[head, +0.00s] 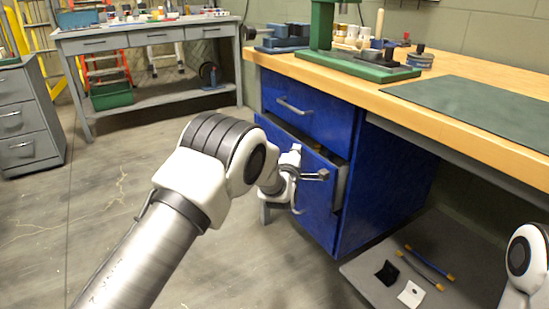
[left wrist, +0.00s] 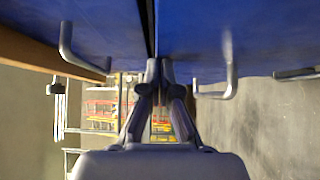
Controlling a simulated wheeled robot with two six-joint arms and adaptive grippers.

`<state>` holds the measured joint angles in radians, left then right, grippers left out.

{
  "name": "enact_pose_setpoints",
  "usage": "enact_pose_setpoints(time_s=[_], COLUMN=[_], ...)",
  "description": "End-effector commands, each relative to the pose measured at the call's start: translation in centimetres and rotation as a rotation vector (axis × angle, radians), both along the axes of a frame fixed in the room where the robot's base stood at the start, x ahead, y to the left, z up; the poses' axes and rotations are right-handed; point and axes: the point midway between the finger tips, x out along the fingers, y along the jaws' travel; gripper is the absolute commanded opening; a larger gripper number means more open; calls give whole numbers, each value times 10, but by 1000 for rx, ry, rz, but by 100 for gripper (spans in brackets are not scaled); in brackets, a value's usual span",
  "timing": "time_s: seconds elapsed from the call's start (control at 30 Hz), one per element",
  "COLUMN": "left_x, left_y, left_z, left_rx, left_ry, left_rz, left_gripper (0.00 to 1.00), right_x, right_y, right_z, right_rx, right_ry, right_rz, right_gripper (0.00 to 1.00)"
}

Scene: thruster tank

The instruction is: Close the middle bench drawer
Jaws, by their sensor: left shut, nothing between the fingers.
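The middle bench drawer (head: 300,166) is blue and stands partly open, with a gap showing above its front. In the left wrist view, its front (left wrist: 195,35) lies right of a dark seam, with a grey bar handle (left wrist: 228,80) on it. My left gripper (head: 322,175) is at the drawer front and hides part of it. In the left wrist view, its fingers (left wrist: 159,70) are together and empty, pointing at the seam beside the drawer front. I cannot tell whether they touch it. My right gripper is out of view.
The top drawer (head: 310,112) above looks closed; its handle (left wrist: 75,55) sticks out at left in the wrist view. The wooden bench top (head: 455,125) overhangs. A low grey shelf (head: 375,290) with small items lies at lower right. The floor at left is open.

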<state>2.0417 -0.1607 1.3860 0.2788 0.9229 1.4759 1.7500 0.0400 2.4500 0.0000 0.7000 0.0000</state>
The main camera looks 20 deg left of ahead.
Motion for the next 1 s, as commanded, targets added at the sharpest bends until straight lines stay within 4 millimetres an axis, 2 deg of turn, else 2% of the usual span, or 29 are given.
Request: enact_pose_setpoints(time_s=[0.1,0.3,1.0], left_x=[16,31,37], left_y=[-14,-27,-29], left_z=[-1,-1,5], left_rx=[0,1,3], left_ry=[-1,0,-9], left_rz=[-2,-1,-2], left_gripper=[0,0,0], right_x=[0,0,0], right_y=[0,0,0], right_z=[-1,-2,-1], right_rx=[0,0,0], right_ry=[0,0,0], right_rz=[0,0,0], right_gripper=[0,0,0])
